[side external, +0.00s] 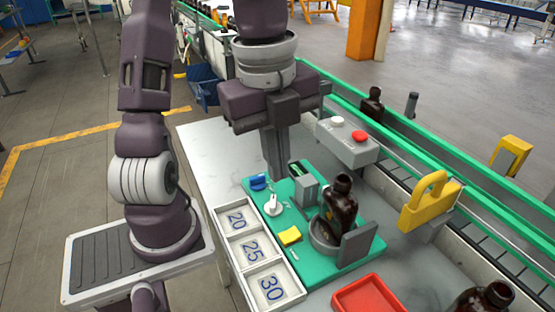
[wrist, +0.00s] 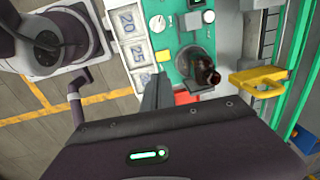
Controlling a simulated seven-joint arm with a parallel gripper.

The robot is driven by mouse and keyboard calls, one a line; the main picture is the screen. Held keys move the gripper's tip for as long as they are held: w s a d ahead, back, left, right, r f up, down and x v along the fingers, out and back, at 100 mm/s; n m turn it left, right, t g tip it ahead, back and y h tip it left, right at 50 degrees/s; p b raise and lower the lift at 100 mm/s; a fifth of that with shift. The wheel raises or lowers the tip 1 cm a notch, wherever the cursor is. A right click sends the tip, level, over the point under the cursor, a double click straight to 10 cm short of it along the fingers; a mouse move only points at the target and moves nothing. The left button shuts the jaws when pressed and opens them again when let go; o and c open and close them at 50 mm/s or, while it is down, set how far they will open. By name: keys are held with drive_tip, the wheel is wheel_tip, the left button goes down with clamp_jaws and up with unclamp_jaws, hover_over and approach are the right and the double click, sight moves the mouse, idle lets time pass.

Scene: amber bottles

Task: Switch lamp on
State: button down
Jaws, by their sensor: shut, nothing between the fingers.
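No lamp is plainly recognisable. On the green board (side external: 349,265) is a round white dial with a pointer (side external: 272,206), also in the wrist view (wrist: 157,23). A grey control box (side external: 346,143) beside the conveyor carries a white button (side external: 337,121) and a red button (side external: 360,136). I cannot tell which control belongs to a lamp. My gripper (side external: 279,172) is shut and empty, pointing down over the rear of the board in the side view. Its fingers also show in the wrist view (wrist: 157,88). Contact with the board is hard to judge.
An amber bottle (side external: 341,205) leans in a round grey holder on the board, by a grey bracket (side external: 357,246). A yellow block (side external: 289,236) lies nearby. A tray marked 20, 25, 30 (side external: 239,239), a red tray (side external: 371,297) and a yellow handle-shaped piece (side external: 429,203) surround it.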

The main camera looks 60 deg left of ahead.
sight(295, 231)
drive_tip(key=shift+t, duration=0.3)
drive_tip(key=w+f, duration=0.1)
drive_tip(key=f, duration=0.3)
drive_tip(key=w+f, duration=0.1)
drive_tip(key=f, duration=0.4)
drive_tip(key=w+f, duration=0.1)
drive_tip(key=f, duration=0.4)
drive_tip(key=shift+w, duration=0.15)
drive_tip(key=shift+w+f, duration=0.15)
idle(0.3)
